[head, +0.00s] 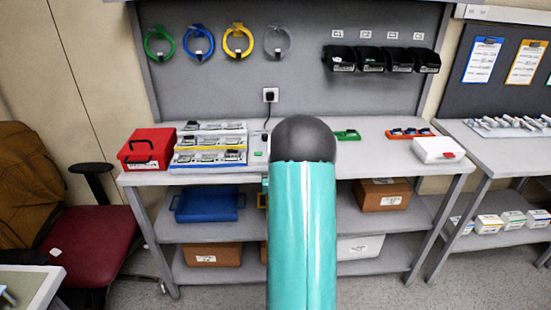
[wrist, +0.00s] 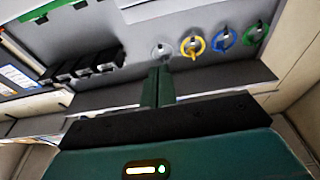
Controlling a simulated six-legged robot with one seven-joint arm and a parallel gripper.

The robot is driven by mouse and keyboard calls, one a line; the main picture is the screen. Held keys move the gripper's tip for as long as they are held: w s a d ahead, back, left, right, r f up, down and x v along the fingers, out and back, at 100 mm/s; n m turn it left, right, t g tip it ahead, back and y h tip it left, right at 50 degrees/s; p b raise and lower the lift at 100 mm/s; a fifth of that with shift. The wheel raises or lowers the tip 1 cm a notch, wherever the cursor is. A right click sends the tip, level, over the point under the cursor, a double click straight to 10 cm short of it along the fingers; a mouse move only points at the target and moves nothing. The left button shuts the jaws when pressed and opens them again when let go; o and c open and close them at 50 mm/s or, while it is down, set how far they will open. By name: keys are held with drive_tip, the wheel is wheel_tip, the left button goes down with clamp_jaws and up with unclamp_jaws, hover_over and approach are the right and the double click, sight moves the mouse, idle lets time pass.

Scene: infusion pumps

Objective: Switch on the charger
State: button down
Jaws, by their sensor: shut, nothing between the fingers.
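A small pale unit (head: 261,146) with a green spot stands on the bench; it is probably the charger. A black cable (head: 267,116) runs from it up to a wall socket (head: 270,95). My own arm covers its right side, so its switch cannot be made out. In the wrist view my gripper (wrist: 157,78) is shut and empty. It points at the grey back panel, with the coloured hoops beyond its fingertips. The charger cannot be made out in the wrist view.
A tiered rack (head: 210,144) and a red case (head: 146,149) stand left on the bench (head: 380,150). A green tray (head: 347,135), a red tray (head: 410,133) and a white box (head: 437,150) are right. Black bins (head: 381,60) hang above. An office chair (head: 85,218) stands left.

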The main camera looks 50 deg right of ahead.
drive_tip(key=x, duration=0.9)
wheel_tip(320, 180, down, 3)
drive_tip(key=shift+d+f, duration=0.1)
drive_tip(key=shift+d, duration=0.05)
drive_tip(key=shift+f, duration=0.35)
drive_tip(key=shift+f, duration=0.4)
